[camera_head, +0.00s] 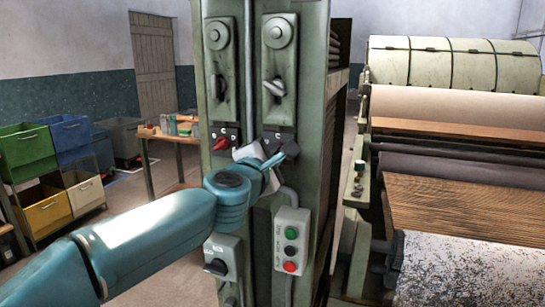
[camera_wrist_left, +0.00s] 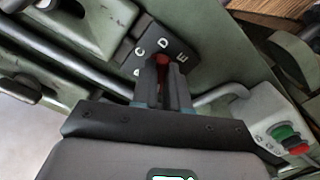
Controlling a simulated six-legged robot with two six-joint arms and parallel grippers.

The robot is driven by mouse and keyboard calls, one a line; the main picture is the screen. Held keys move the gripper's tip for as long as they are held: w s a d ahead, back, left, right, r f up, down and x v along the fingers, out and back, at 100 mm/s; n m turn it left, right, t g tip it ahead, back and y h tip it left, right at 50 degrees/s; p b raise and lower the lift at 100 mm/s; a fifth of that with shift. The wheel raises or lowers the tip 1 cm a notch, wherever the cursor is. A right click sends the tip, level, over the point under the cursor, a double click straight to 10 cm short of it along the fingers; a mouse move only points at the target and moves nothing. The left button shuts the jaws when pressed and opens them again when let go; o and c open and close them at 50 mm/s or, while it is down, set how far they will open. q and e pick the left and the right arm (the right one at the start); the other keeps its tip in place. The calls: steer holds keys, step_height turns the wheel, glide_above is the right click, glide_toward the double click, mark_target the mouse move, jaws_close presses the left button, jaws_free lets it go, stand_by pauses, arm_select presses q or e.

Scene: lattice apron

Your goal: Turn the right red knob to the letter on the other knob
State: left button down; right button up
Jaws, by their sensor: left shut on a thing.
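The left red knob (camera_head: 221,143) sits on a dark plate on the green machine column. Its letters are too small to read. The right knob's dark plate (camera_head: 279,133) is partly covered by my left gripper (camera_head: 277,149). In the left wrist view my left gripper (camera_wrist_left: 164,85) is shut on the right red knob (camera_wrist_left: 162,58); only a bit of red shows between the fingertips. White letters C, D and E show on its plate (camera_wrist_left: 143,38), with another letter partly hidden at the left finger. The knob's pointer is hidden. My right gripper is not in view.
A grey button box (camera_head: 291,240) with green and red buttons hangs below the right knob. Two levers (camera_head: 276,87) are above. Rollers (camera_head: 455,105) stand at right, coloured bins (camera_head: 48,207) at left.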

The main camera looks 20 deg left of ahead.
arm_select(q)
steer(key=shift+r+n, duration=0.25)
steer(key=shift+n, duration=0.05)
stand_by(0.4)
steer(key=c, duration=1.1)
jaws_free()
steer(key=shift+c, duration=0.2)
steer(key=shift+f, duration=0.15)
steer(key=s, duration=1.6)
steer(key=shift+a+b, duration=0.25)
steer(key=shift+b, duration=0.05)
steer(key=shift+s, duration=0.1)
